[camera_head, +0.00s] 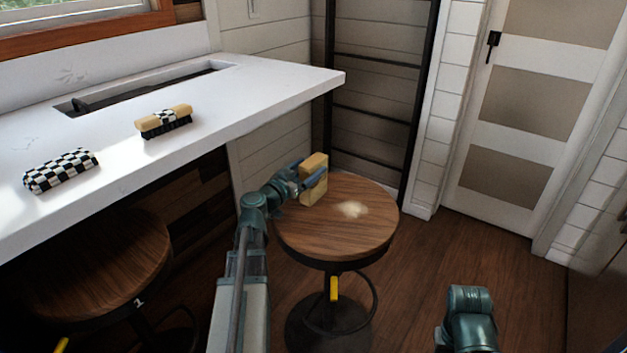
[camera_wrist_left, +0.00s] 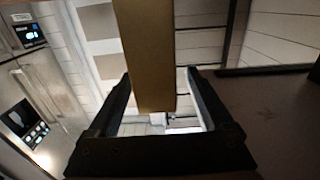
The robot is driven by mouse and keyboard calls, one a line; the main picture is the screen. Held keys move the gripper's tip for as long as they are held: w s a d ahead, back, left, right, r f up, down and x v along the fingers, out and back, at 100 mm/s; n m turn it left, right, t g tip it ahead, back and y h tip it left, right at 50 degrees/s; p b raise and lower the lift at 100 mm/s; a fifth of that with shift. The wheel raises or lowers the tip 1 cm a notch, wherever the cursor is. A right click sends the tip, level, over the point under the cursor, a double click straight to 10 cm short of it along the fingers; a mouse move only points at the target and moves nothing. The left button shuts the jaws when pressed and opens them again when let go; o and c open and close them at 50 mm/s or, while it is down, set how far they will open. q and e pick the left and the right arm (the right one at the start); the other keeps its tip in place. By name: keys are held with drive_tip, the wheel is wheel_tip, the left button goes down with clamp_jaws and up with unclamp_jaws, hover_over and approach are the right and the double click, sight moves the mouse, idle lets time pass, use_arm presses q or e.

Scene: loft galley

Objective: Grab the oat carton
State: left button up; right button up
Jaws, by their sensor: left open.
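The oat carton appears to be the plain tan-yellow box (camera_head: 315,177) standing upright on the round wooden stool (camera_head: 370,235), near its back left edge. No label shows. My left gripper (camera_head: 309,181) is open at the carton, coming in from the left. In the left wrist view the tan carton (camera_wrist_left: 147,55) stands between the two open fingers of my left gripper (camera_wrist_left: 158,76), with a gap on each side. Part of the carton is hidden behind the gripper in the head view. Of my right arm only a link shows at the bottom right; its gripper is out of view.
A pale spill or patch (camera_head: 350,209) lies on the stool top. A white counter (camera_head: 230,110) at left holds a checkered case (camera_head: 61,170) and a brush (camera_head: 163,121). A second stool (camera_head: 100,262) stands below the counter. Open floor (camera_head: 470,250) lies to the right.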

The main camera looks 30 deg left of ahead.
sight(319, 160)
use_arm(q)
drive_tip(key=w, duration=0.5)
drive_tip(key=shift+w+d, duration=0.15)
drive_tip(key=shift+d, duration=0.25)
drive_tip(key=shift+r, duration=0.1)
clamp_jaws()
